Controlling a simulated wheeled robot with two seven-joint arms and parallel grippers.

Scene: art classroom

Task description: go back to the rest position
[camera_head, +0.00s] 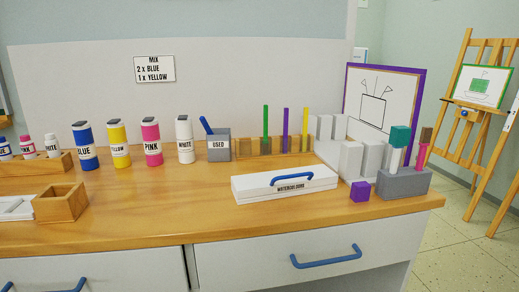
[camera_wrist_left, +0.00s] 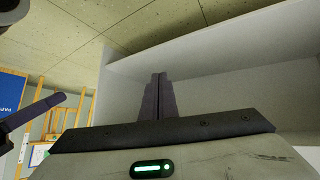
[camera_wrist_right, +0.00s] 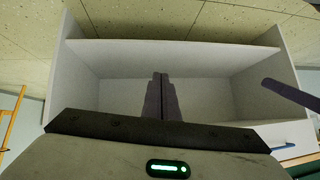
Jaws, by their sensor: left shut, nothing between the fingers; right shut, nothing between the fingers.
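My left gripper (camera_wrist_left: 159,97) shows in the left wrist view with its two dark fingers together and nothing between them. My right gripper (camera_wrist_right: 160,97) shows in the right wrist view, also with its fingers together and empty. Neither gripper is in the head view. Both wrist views show pale empty shelving behind the fingers, and neither gripper touches anything that I can see.
The wooden desk (camera_head: 130,228) holds several paint bottles, a grey "USED" cup (camera_head: 218,146), a white watercolours box (camera_head: 285,183), a purple cube (camera_head: 360,191) and a grey holder (camera_head: 403,183). Drawers with blue handles (camera_head: 326,259) face me. An easel (camera_head: 483,110) stands at the right.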

